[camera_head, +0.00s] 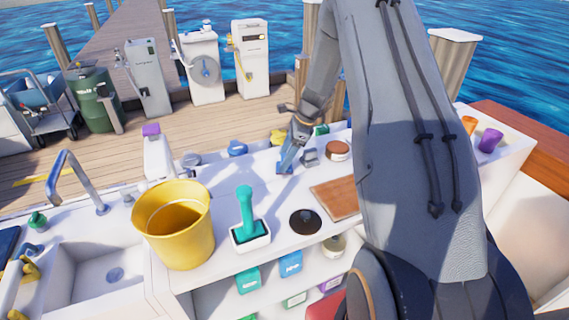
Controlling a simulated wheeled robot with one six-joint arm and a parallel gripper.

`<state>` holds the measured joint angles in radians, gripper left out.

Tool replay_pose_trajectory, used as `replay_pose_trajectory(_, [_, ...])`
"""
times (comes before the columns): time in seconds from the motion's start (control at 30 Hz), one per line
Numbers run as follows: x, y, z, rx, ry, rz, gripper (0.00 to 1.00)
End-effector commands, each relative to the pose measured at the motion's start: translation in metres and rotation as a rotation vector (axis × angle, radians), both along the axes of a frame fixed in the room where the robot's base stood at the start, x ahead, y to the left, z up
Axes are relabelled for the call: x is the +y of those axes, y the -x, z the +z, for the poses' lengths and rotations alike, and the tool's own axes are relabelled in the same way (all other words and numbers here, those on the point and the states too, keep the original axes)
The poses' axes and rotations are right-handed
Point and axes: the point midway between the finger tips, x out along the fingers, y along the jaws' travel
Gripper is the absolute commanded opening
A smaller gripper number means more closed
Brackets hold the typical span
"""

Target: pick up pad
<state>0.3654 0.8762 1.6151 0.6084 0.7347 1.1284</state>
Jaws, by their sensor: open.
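My gripper (288,162) points down over the white counter (270,195), near its back edge. It is open, and I see nothing held in it. Its fingertips are small and partly unclear in this view. A small grey block (310,157) lies just right of the fingers. A round tin with a brown top (338,150) stands further right. A flat dark round disc (305,222) lies near the counter's front edge. I cannot tell for certain which of these is the pad.
A yellow bucket (175,225), a teal-handled brush in a white holder (248,225) and a brown board (335,198) occupy the counter. A white bottle with a purple cap (155,150) stands behind the bucket. A sink (95,270) is at left. My arm hides the counter's right part.

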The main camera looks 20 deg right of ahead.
Motion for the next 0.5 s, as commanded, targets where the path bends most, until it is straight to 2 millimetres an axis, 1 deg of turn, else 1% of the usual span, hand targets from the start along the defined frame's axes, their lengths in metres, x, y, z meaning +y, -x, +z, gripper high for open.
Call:
replay_pose_trajectory(0.03, [0.0021,-0.0001,-0.0043,0.002,-0.001,0.001,0.64])
replay_pose_trajectory(0.13, [0.0033,-0.0015,-0.0089,-0.001,0.001,0.001,0.64])
replay_pose_trajectory(0.37, [0.0035,-0.0016,-0.0102,-0.001,0.001,0.001,0.64])
replay_pose_trajectory(0.5, [0.0035,-0.0015,-0.0101,-0.001,0.001,0.001,0.40])
